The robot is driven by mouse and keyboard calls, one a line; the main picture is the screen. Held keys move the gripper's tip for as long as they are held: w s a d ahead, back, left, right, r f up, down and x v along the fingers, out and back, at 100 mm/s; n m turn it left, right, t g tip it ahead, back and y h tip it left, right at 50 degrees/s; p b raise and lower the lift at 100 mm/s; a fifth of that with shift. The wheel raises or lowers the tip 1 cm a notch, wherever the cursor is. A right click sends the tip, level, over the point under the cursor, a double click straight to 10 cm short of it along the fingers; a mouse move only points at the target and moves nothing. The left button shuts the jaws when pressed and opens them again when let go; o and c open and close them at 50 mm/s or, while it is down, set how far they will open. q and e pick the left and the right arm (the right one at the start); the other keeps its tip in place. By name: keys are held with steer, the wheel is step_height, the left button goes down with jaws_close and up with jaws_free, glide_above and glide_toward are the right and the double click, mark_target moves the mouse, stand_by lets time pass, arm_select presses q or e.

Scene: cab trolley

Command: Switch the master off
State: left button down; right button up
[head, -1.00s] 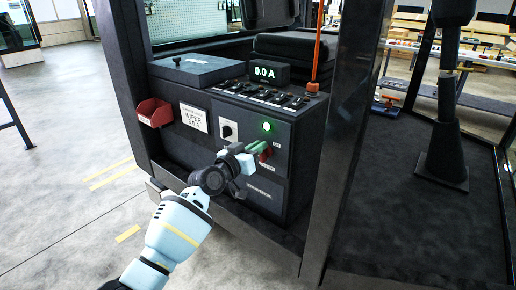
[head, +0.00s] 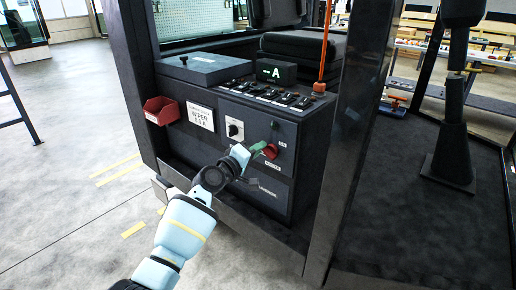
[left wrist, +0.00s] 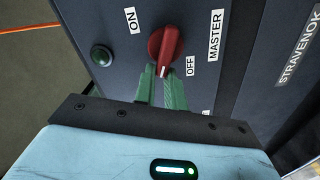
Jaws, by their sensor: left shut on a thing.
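The red master knob (head: 271,151) sits on the dark front panel of the cab console (head: 262,189). In the left wrist view the knob (left wrist: 166,46) has its white mark toward the OFF label (left wrist: 190,65), away from the ON label (left wrist: 130,20). My left gripper (head: 259,148) has its green fingers at the knob. In the left wrist view the left gripper's fingers (left wrist: 160,78) are close together, shut on the knob's marked end. The round lamp (left wrist: 101,55) beside the knob is dark green and unlit. My right gripper is not in view.
The display (head: 275,71) on the console shows dashes and "A". A row of switches (head: 272,94) lies below it. A dark pillar (head: 352,140) stands close on the right.

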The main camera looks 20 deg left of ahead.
arm_select(q)
steer(key=f+n, duration=0.1)
steer(key=n, duration=0.1)
steer(key=f+n, duration=0.1)
steer(key=n, duration=0.1)
steer(key=shift+s+d, duration=0.1)
steer(key=shift+d, duration=0.25)
steer(key=shift+n, duration=0.3)
steer(key=c, duration=1.8)
jaws_free()
steer(key=o, duration=0.3)
steer(key=shift+r, duration=0.2)
steer(key=shift+o, duration=0.2)
steer(key=shift+a+r, duration=0.1)
steer(key=shift+r, duration=0.1)
steer(key=shift+a, duration=0.15)
steer(key=shift+p, duration=0.3)
